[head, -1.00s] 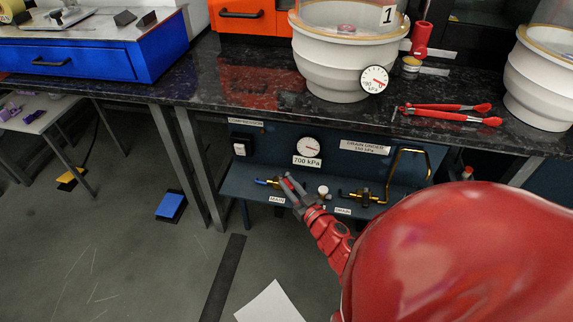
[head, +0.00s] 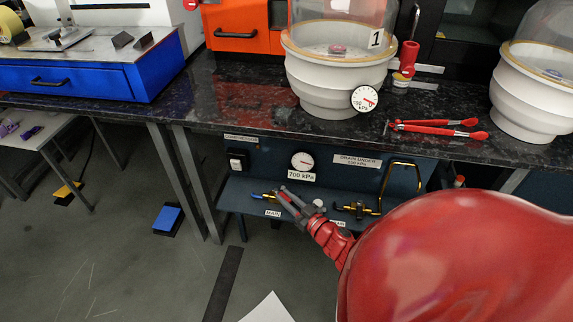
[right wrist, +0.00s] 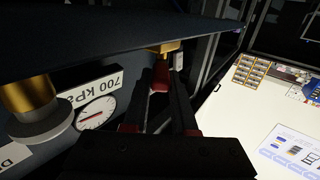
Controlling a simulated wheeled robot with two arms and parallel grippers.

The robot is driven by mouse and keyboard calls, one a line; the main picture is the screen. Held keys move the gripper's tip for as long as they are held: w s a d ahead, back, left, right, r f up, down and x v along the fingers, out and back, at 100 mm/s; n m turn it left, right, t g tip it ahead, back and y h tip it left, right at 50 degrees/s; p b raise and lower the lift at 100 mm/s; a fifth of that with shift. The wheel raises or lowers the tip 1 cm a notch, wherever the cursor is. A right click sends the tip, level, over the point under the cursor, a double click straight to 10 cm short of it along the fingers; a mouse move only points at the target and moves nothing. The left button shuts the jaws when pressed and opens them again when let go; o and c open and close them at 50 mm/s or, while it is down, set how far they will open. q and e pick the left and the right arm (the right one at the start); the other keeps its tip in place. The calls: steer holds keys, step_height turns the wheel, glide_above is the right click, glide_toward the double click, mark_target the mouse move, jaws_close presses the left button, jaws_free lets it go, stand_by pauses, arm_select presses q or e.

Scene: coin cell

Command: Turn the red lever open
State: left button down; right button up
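My right gripper (head: 285,194) reaches from the right to the brass MAIN valve on the panel shelf under the bench. In the right wrist view its two dark fingers (right wrist: 162,88) stand apart, with a small red lever (right wrist: 160,76) between their tips, below a brass fitting (right wrist: 164,47). The fingers look open around the lever; whether they touch it I cannot tell. In the head view the gripper mostly hides the lever. A blue-tipped end (head: 257,196) of the valve shows to the left. My left gripper is not in view.
A gauge (head: 302,161) over a 700 kPa label is behind the gripper. A second brass valve (head: 355,208) with a bent pipe is to the right. The bench top (head: 240,110) overhangs the shelf. Red-handled tongs (head: 435,128) lie on it.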

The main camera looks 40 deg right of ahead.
steer(key=o, duration=0.4)
steer(key=shift+f, duration=0.1)
steer(key=shift+o, duration=0.2)
steer(key=s+d+p, duration=0.1)
steer(key=s+p, duration=0.2)
steer(key=s, duration=1.4)
steer(key=shift+s, duration=0.15)
